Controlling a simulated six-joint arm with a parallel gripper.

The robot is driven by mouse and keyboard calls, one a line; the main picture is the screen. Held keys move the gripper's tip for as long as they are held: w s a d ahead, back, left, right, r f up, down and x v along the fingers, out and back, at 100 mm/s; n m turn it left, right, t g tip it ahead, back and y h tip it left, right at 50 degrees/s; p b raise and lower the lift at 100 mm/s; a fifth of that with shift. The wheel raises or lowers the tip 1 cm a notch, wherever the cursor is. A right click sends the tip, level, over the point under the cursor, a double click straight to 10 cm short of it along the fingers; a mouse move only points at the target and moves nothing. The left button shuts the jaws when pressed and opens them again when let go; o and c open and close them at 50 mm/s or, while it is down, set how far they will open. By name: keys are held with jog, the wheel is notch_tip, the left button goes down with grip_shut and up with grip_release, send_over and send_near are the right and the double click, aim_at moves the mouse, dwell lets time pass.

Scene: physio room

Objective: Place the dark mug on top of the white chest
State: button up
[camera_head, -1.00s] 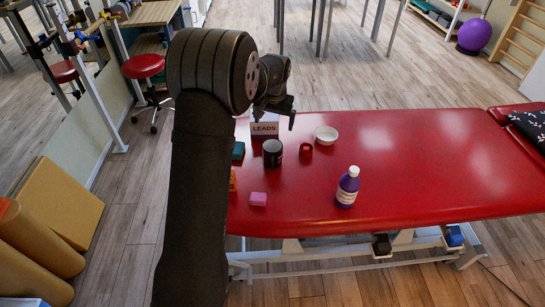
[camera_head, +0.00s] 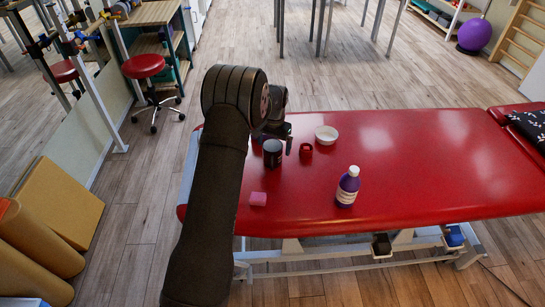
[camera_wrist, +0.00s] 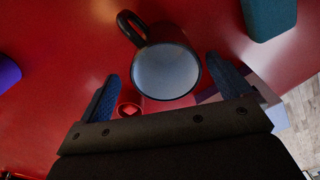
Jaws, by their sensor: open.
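The dark mug (camera_head: 272,158) stands upright on the red treatment table (camera_head: 420,160). In the wrist view the mug (camera_wrist: 166,72) shows its pale inside, with its handle at the upper left. My gripper (camera_head: 278,140) is open above and just behind the mug in the head view. In the wrist view its two fingers frame the mug on either side; I cannot tell whether they touch it. The white chest, labelled LEADS in the earlier head frame, is now hidden behind my arm. A pale surface partly behind the right finger in the wrist view may be the chest.
A small red ring-like object (camera_head: 306,150) sits close right of the mug. A teal block (camera_wrist: 270,16) shows in the wrist view. The table's right half is clear.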

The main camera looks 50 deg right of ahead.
jog(key=f, duration=0.5)
jog(key=shift+w+a+f, duration=0.25)
jog(key=shift+w+f, duration=0.05)
jog(key=shift+r, duration=0.1)
jog(key=c, duration=1.4)
jog(key=shift+o, duration=0.2)
notch_tip(320, 180, up, 4)
jog(key=shift+r, duration=0.15)
jog(key=s+r, duration=0.6)
jog(key=s, duration=0.5)
jog(key=shift+s+r, duration=0.3)
jog(key=shift+r, duration=0.05)
